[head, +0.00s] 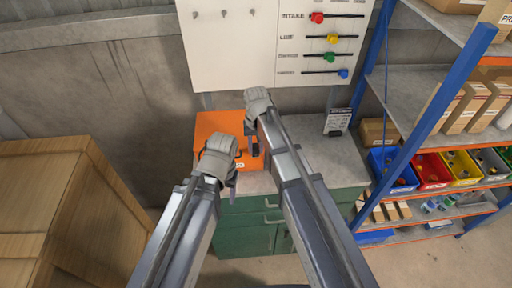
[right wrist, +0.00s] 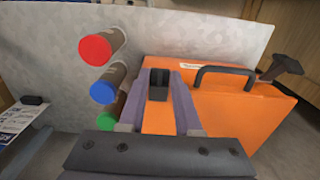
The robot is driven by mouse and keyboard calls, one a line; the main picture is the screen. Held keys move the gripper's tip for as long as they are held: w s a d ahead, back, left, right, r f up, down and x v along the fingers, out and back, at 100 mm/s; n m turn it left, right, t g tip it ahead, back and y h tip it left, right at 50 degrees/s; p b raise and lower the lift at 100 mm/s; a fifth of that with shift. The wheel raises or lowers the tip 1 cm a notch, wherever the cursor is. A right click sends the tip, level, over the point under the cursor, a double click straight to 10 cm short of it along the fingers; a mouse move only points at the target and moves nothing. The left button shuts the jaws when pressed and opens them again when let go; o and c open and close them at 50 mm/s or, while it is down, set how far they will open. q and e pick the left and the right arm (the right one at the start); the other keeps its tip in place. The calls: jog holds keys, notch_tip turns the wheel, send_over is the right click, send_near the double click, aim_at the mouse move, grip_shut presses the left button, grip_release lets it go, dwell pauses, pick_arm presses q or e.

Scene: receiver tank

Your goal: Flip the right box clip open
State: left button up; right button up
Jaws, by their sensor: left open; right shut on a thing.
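The orange box (head: 218,122) stands on the grey top of a green cabinet, and it fills the right of the right wrist view (right wrist: 258,112). A black handle (right wrist: 226,74) is on its face. My right gripper (right wrist: 158,80) is shut on the dark right box clip (right wrist: 158,86) at the box's edge. In the head view my right gripper (head: 256,148) is at the box's right side, and its tips are hard to see. My left gripper (head: 230,186) is open and empty in front of the box. A dark T-shaped piece (right wrist: 282,66) sticks out at the box's far end.
A white board (head: 240,45) with coloured sliders is on the wall behind. A small printed sign (head: 338,121) stands on the cabinet top (head: 315,160). A blue-framed shelf (head: 440,90) with bins is at right, a wooden crate (head: 60,215) at left.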

grip_shut()
jog(key=shift+s+f+t+b, duration=0.4)
jog(key=shift+s+t+b, duration=0.25)
jog(key=shift+t+b, duration=0.45)
jog(key=shift+s+f+t+b, duration=0.35)
jog(key=shift+s+t+b, duration=0.35)
jog(key=shift+t+b, duration=0.45)
jog(key=shift+s+f+t+b, duration=0.4)
jog(key=shift+s+t+b, duration=0.4)
jog(key=shift+t, duration=0.45)
jog(key=shift+w, duration=0.15)
jog(key=o, duration=0.7)
grip_release()
